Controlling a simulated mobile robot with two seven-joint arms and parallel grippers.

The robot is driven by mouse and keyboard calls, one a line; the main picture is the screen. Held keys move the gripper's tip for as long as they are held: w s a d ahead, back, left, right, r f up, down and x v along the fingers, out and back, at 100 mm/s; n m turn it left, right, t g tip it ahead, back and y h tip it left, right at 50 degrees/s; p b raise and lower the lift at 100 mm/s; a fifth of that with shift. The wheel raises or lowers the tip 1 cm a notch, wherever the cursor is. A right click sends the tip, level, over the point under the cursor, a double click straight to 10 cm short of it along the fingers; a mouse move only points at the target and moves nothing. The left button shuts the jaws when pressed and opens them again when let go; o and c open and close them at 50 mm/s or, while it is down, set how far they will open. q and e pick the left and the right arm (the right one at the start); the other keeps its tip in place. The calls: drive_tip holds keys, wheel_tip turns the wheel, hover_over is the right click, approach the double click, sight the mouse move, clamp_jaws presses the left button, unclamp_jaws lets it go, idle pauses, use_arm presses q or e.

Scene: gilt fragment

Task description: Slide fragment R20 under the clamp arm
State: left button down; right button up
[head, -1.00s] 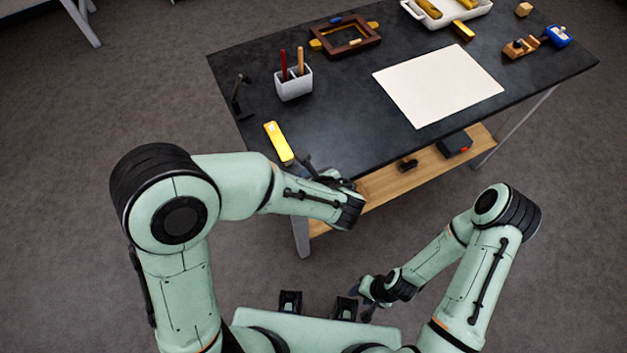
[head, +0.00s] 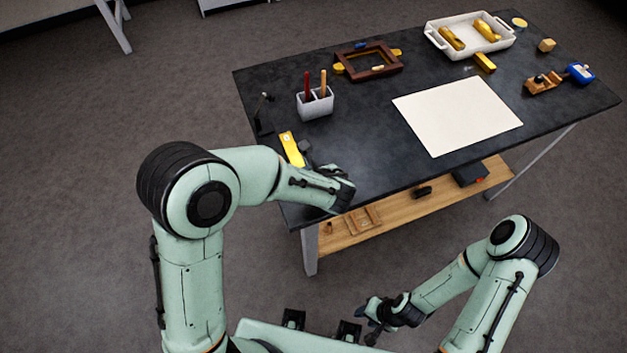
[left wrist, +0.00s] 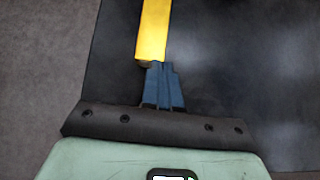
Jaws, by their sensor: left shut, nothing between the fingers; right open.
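A long gilt bar, apparently fragment R20 (head: 292,149), lies flat near the left edge of the dark table, with a pale mark on its top; no lettering is readable. The black clamp (head: 263,115) stands at the left edge just beyond its far end, with a gap between. My left gripper (head: 306,149) is shut and empty at the bar's near end. In the left wrist view its fingertips (left wrist: 160,66) meet the near end of the gilt bar (left wrist: 153,30); contact looks likely. My right gripper (head: 372,328) is open and empty, off the table.
A pen cup (head: 315,103) stands right of the clamp. A brown frame (head: 369,61), a white sheet (head: 457,115), a white tray (head: 470,36) of gilt pieces and a plane (head: 543,84) lie farther off. The tabletop between bar and sheet is clear.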

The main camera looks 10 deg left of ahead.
sight(294, 142)
use_arm(q)
drive_tip(key=w+a, duration=0.2)
drive_tip(key=w+a+p, duration=0.1)
drive_tip(key=w, duration=0.2)
drive_tip(key=w+a, duration=0.2)
drive_tip(key=w, duration=0.1)
drive_tip(key=shift+w+a, duration=0.15)
drive_tip(key=shift+a, duration=0.15)
use_arm(e)
drive_tip(key=shift+w+r, duration=0.65)
drive_tip(key=shift+r, duration=0.25)
use_arm(q)
drive_tip(key=shift+d, duration=0.1)
